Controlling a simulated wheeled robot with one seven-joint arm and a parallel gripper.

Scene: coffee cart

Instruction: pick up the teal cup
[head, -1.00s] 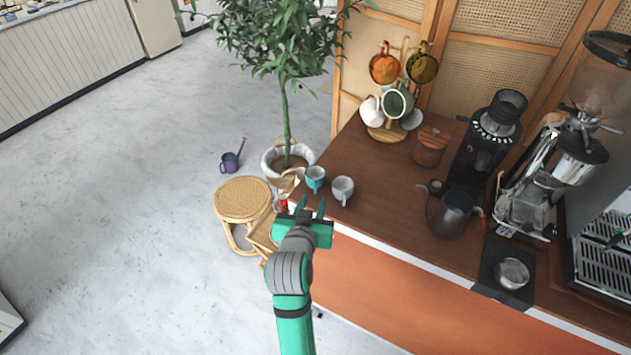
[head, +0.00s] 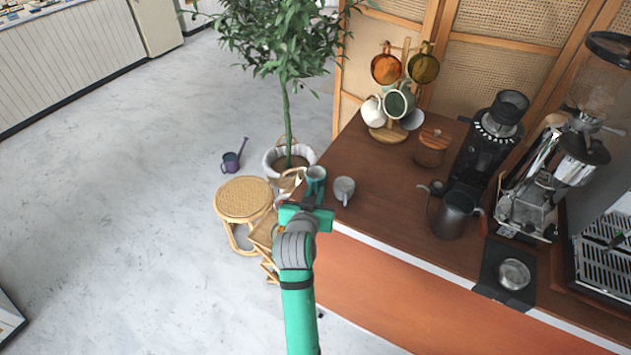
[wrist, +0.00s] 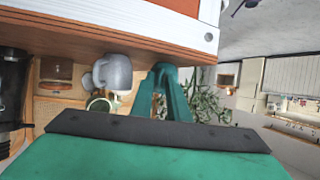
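The teal cup (head: 316,174) stands at the left end of the wooden counter (head: 385,195), beside a light grey cup (head: 344,189). My gripper (head: 313,196) is at the near side of the teal cup, reaching over the counter edge. In the wrist view, which looks upside down, the two teal fingers (wrist: 163,92) stand apart with a gap between them, and the teal cup (wrist: 164,70) is at their tips. Finger and cup share nearly the same colour, so I cannot tell whether they touch. The grey cup also shows in the wrist view (wrist: 113,73).
A potted tree (head: 286,115) stands just beyond the counter's left end, and a rattan stool (head: 243,199) is at left. A mug rack (head: 388,132), a wooden canister (head: 431,148) and a dark kettle (head: 455,214) stand farther right. The counter between them is partly clear.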

